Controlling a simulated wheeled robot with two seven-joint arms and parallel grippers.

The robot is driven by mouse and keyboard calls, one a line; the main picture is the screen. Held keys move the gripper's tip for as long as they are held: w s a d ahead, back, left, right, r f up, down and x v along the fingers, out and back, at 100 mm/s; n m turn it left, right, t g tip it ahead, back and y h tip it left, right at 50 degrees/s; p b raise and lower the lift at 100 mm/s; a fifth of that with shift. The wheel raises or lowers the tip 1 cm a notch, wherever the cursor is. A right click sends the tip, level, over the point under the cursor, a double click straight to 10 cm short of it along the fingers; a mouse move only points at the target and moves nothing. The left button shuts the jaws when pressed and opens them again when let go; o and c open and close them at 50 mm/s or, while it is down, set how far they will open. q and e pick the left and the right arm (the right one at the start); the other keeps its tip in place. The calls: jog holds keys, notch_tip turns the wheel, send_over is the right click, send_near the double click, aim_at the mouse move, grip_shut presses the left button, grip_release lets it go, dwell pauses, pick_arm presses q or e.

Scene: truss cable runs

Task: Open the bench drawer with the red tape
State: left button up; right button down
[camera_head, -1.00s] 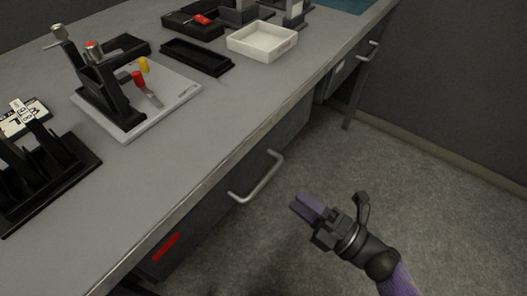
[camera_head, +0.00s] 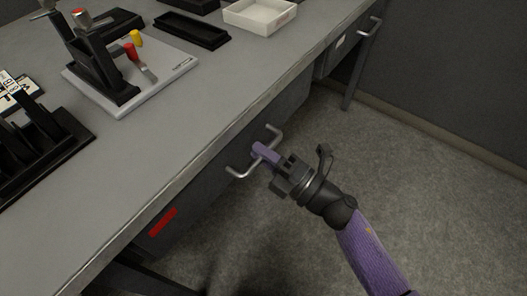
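The bench drawer (camera_head: 200,200) is a dark grey front under the bench top, marked with red tape (camera_head: 162,222) near its left end. It looks shut. Its metal bar handle (camera_head: 238,173) sticks out to the right of the tape. My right gripper (camera_head: 262,152) is at the handle, with its purple fingers across the middle of the bar. One finger shows over the bar and the other is mostly hidden, so I cannot tell whether they are closed on it. My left gripper is not in view.
The grey bench top (camera_head: 165,150) holds a white board with clamps (camera_head: 150,90), a black rack (camera_head: 40,150), a black tray (camera_head: 192,30) and a white tray (camera_head: 260,14). Another handle (camera_head: 370,27) is at the far right. The floor (camera_head: 430,200) before the bench is clear.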

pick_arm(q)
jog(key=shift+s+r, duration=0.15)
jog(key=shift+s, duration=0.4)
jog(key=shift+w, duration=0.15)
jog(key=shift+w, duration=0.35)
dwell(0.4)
